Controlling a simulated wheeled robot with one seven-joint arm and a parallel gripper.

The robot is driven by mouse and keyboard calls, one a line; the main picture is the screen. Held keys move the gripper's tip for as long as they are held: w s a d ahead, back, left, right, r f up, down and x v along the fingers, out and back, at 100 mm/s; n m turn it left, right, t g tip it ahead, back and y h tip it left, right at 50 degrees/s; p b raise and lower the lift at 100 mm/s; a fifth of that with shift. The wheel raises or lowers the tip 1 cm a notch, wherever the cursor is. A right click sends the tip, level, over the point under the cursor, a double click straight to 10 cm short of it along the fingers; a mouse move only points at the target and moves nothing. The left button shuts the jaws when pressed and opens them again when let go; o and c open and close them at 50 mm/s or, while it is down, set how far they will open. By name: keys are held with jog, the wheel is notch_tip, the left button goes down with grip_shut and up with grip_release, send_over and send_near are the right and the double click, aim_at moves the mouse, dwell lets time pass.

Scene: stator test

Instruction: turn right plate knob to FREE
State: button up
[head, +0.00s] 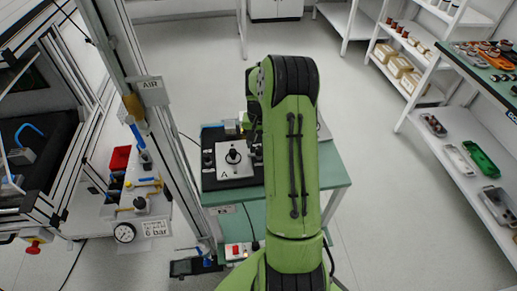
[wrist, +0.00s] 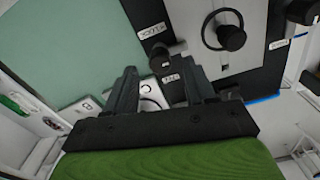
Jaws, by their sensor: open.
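The pale plate (head: 225,175) marked A lies on a black base on the green bench, with a black post at its middle. The wrist view shows the plate (wrist: 205,52) and its post (wrist: 230,38). A black knob (wrist: 160,60) stands at the plate's edge, just beyond and between the fingers of my gripper (wrist: 162,82). The fingers are open, one on each side; I cannot tell whether they touch it. Another black knob (wrist: 302,10) is at the far right. In the head view, my arm hides the plate's right side.
The green bench top (head: 333,175) is bare right of my arm. An aluminium frame post (head: 150,125) with an AIR sign (head: 150,84) stands close on the left. A pressure gauge (head: 124,232) is at lower left. Shelves with parts (head: 465,165) line the right.

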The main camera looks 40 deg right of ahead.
aim_at(259, 148)
notch_tip(259, 148, down, 3)
grip_shut()
dwell(0.4)
